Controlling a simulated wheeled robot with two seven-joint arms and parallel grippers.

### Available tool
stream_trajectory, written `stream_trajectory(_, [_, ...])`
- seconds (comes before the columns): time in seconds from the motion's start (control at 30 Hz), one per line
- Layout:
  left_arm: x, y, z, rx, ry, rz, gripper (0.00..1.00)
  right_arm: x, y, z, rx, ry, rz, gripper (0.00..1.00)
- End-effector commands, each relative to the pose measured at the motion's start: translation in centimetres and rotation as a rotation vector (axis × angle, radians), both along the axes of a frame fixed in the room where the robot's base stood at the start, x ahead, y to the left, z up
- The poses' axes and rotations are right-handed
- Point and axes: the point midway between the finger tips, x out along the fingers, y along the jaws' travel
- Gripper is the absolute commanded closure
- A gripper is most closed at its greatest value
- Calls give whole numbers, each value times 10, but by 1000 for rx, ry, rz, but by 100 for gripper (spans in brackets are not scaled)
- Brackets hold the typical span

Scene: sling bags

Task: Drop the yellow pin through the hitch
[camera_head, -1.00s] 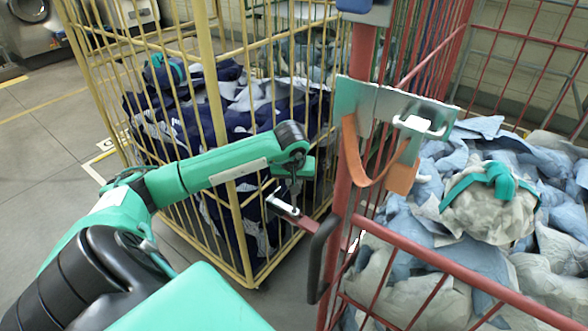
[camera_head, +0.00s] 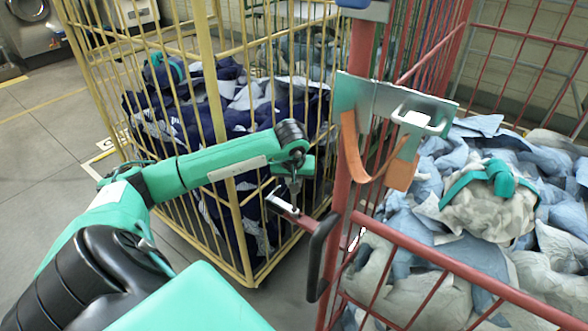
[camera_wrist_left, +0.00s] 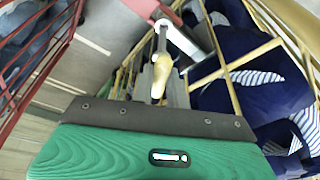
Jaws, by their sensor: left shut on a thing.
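My left gripper (camera_head: 294,168) is at the gap between the yellow and red cage carts, just above the hitch. It is shut on the yellow pin, which shows in the left wrist view (camera_wrist_left: 161,76) as a yellowish shape on a thin metal shaft. In the head view the pin is mostly hidden by the gripper. The hitch (camera_head: 286,205) is a red bar with a pale metal end, reaching from the red cart toward the yellow cart. It also shows in the left wrist view (camera_wrist_left: 184,40). I cannot tell whether the pin's tip touches it. My right gripper is not in view.
The yellow cage cart (camera_head: 219,110) holds dark blue cloth. The red cage cart (camera_head: 450,268) holds pale blue and grey cloth and a tied bundle (camera_head: 490,208). A metal bracket (camera_head: 385,105) with an orange strap is on its post. A black handle (camera_head: 318,255) stands close by the hitch.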

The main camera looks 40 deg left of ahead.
Motion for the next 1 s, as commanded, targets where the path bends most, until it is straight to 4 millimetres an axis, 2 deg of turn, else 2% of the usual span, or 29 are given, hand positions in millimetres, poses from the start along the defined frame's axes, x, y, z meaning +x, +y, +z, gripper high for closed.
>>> stream_trajectory(1.0, [0,2,-27,1,2,4,100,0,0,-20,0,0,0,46])
